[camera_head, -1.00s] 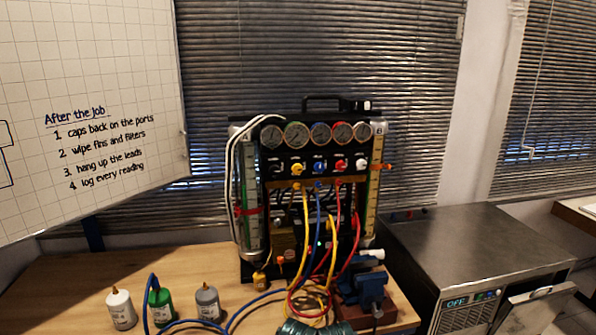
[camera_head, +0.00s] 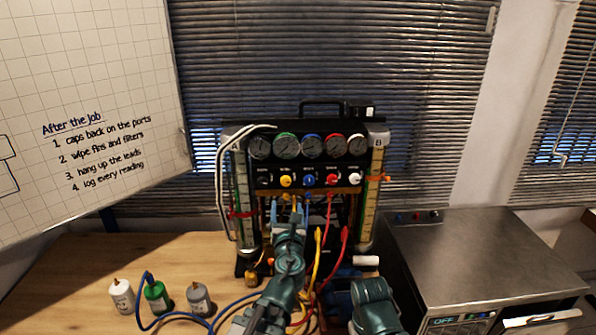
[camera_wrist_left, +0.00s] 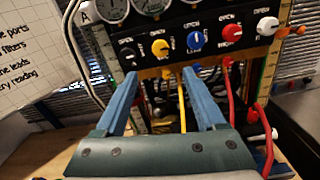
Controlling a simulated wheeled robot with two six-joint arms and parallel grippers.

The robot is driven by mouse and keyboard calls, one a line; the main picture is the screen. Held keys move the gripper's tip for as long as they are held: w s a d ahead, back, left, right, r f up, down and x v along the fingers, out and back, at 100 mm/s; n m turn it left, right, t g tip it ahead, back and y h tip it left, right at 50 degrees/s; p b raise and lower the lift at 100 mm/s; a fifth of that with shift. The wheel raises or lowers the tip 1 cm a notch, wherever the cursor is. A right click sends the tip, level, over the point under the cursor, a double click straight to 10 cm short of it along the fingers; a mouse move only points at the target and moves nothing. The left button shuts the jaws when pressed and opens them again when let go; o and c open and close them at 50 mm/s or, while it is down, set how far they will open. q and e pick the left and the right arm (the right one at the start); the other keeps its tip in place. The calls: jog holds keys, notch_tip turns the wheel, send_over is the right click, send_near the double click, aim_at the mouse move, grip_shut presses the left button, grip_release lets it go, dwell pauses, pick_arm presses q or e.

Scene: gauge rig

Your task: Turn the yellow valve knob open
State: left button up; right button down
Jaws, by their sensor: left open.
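The yellow valve knob (camera_head: 285,181) is second from the left in the row of knobs on the gauge rig (camera_head: 320,165). It also shows in the left wrist view (camera_wrist_left: 160,48), just beyond the fingertips. My left gripper (camera_head: 289,208) is open and empty, just below and in front of the yellow knob. In the left wrist view its two blue fingers (camera_wrist_left: 161,76) point at the panel, apart from the knob, with yellow hose between them. I cannot tell the knob's exact turn. My right gripper does not show; only a teal arm part of mine is at the lower right.
A black knob (camera_head: 263,180) and a blue knob (camera_head: 309,181) flank the yellow one closely. Red hoses (camera_head: 331,215) and yellow hoses hang below the panel. Several bottles (camera_head: 157,295) stand on the bench at left. A steel cabinet (camera_head: 480,250) stands at right.

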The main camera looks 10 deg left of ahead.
aim_at(286, 183)
pick_arm(q)
jog(key=x, duration=1.3)
jog(key=shift+w, duration=0.4)
jog(key=shift+c, duration=0.4)
grip_shut()
